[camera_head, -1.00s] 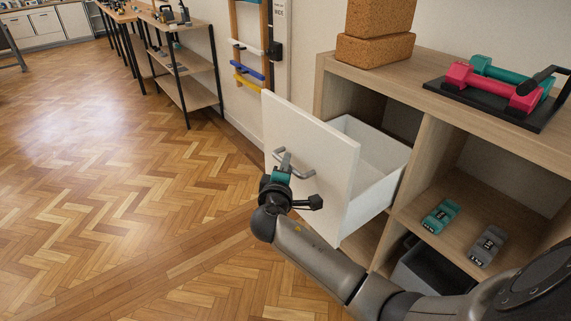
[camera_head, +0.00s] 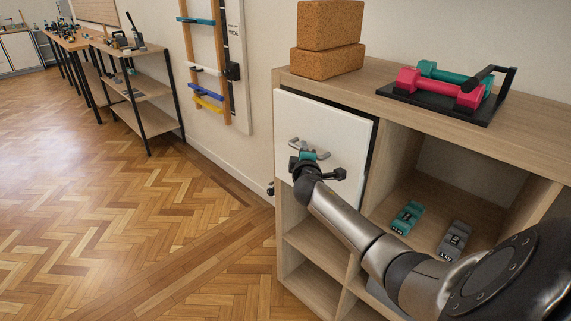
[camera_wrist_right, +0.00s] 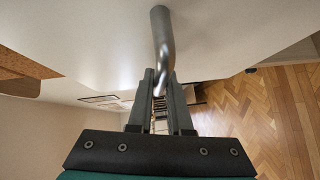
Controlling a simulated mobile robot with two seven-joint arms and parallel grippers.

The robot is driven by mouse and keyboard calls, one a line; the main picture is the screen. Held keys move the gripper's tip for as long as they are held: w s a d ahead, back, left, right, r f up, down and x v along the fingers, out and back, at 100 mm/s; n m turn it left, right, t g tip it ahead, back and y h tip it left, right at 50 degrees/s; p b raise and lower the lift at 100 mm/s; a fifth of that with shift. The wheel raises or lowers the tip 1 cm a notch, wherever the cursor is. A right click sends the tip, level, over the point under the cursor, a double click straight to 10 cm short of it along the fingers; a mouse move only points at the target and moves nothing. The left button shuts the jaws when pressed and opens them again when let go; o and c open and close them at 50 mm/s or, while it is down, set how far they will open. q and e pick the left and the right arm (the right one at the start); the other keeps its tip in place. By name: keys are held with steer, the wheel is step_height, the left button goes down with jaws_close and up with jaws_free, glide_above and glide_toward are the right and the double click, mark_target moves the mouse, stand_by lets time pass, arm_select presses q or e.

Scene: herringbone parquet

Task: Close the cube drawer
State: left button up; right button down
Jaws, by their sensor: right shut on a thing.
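The white cube drawer (camera_head: 335,120) sits in the upper left compartment of the wooden shelf unit (camera_head: 400,113). My right gripper (camera_head: 309,155) is shut on the grey drawer handle (camera_head: 321,154). In the right wrist view the handle (camera_wrist_right: 161,35) runs down between the two fingers (camera_wrist_right: 160,88), close to the white front. The drawer's inside is hidden. My left gripper is not in view.
Cork blocks (camera_head: 328,61) and a black tray (camera_head: 437,103) with red and teal dumbbells stand on top of the unit. Teal (camera_head: 407,217) and grey (camera_head: 454,240) weights lie in the compartment to the right. The parquet floor (camera_head: 130,230) at left is clear.

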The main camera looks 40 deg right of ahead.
mark_target(311, 146)
steer(key=d, duration=0.2)
steer(key=shift+w+d, duration=0.1)
steer(key=shift+d, duration=0.3)
steer(key=shift+d+b, duration=0.35)
steer(key=shift+d, duration=0.2)
steer(key=c, duration=0.8)
jaws_free()
steer(key=shift+c, duration=0.2)
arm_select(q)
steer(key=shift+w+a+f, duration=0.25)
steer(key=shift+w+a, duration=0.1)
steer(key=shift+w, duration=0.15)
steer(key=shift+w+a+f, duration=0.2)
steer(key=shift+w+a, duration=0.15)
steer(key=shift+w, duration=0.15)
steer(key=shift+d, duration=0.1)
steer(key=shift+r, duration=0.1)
arm_select(e)
steer(key=shift+a, duration=0.25)
